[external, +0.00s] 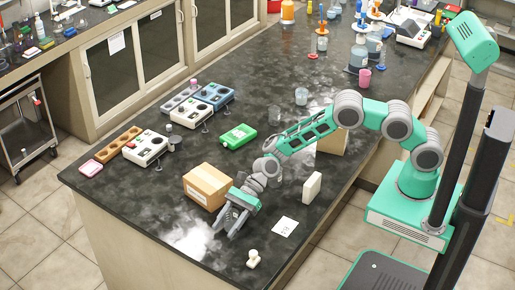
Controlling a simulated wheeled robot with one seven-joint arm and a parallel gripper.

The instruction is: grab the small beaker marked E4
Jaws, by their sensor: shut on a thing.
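My gripper (229,226) is low over the near end of the dark bench, with its fingers pointing down and to the left. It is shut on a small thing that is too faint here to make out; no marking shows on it. Two clear glass vessels that look like small beakers stand farther back on the bench: one upright beaker (301,96) and another beaker (274,114) closer to my arm. No E4 label is legible on either at this size.
A cardboard box (207,187) stands close to my gripper. A white block (312,187), a paper card (285,227) and a small white item (253,259) lie to its right. The near left corner is clear.

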